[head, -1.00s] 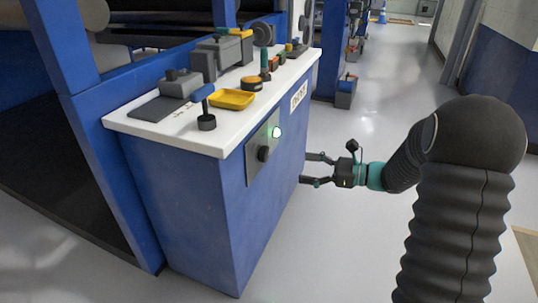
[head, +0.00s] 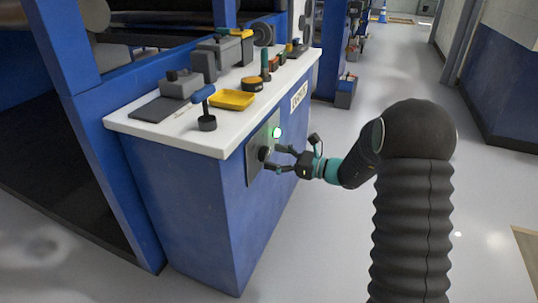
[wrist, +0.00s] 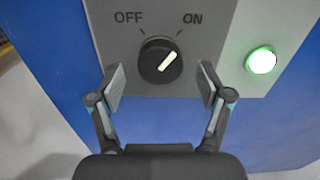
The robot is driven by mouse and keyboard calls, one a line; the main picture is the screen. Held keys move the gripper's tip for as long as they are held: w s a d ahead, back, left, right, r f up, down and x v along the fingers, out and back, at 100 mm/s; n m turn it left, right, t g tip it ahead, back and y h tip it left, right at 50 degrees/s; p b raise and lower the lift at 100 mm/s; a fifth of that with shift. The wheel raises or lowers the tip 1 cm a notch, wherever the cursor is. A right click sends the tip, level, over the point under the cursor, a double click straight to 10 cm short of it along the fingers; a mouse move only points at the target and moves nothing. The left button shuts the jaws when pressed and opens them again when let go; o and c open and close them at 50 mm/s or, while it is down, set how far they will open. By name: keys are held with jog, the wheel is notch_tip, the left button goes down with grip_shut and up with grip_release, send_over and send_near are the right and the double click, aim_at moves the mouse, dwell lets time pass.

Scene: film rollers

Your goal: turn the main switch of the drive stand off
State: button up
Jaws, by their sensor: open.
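The main switch (wrist: 160,60) is a round black knob on a grey plate (wrist: 215,25). Its white pointer slants up and right toward the ON mark (wrist: 192,18); the OFF mark (wrist: 128,17) is at the upper left. A green lamp (wrist: 261,60) beside it glows. My gripper (wrist: 161,85) is open, with one finger on each side just below the knob in the wrist view, apart from it. In the head view my gripper (head: 272,158) is close in front of the plate (head: 252,170) on the blue drive stand (head: 175,200), and partly hides the knob.
The grey floor (head: 330,240) in front of the stand is clear.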

jog(key=shift+x, duration=1.1)
jog(key=c, duration=1.2)
jog(key=shift+o, duration=0.2)
